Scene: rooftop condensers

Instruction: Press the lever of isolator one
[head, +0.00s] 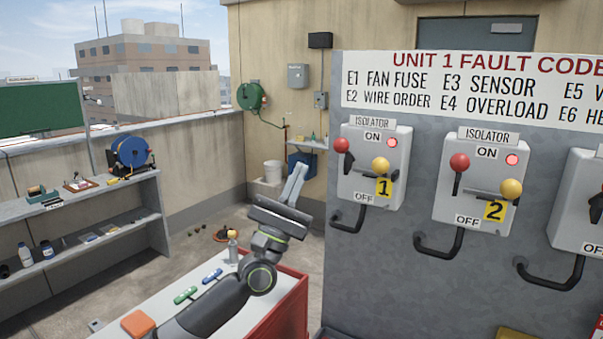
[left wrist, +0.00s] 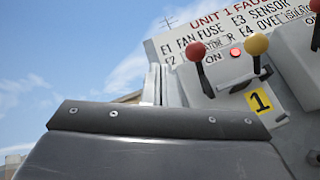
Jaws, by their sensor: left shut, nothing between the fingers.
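Isolator one (head: 362,190) is a grey box on the panel with a yellow tag "1" (head: 384,187). Its red-knobbed lever (head: 342,145) points up at the left, near ON. A yellow-knobbed lever (head: 380,164) stands to its right, above the tag. A red lamp (head: 393,142) is lit. The left wrist view shows the red knob (left wrist: 198,52), yellow knob (left wrist: 256,44) and tag (left wrist: 259,101). My left gripper (head: 299,170) is shut and empty, pointing up, left of the isolator and apart from it in the picture. My right gripper is not in view.
Isolator two (head: 481,180), with similar red and yellow knobs, is to the right, and a third is cut off at the edge. A black curved handle or pipe (head: 350,222) hangs below isolator one. A red cart (head: 292,302) with a white top stands below my left arm.

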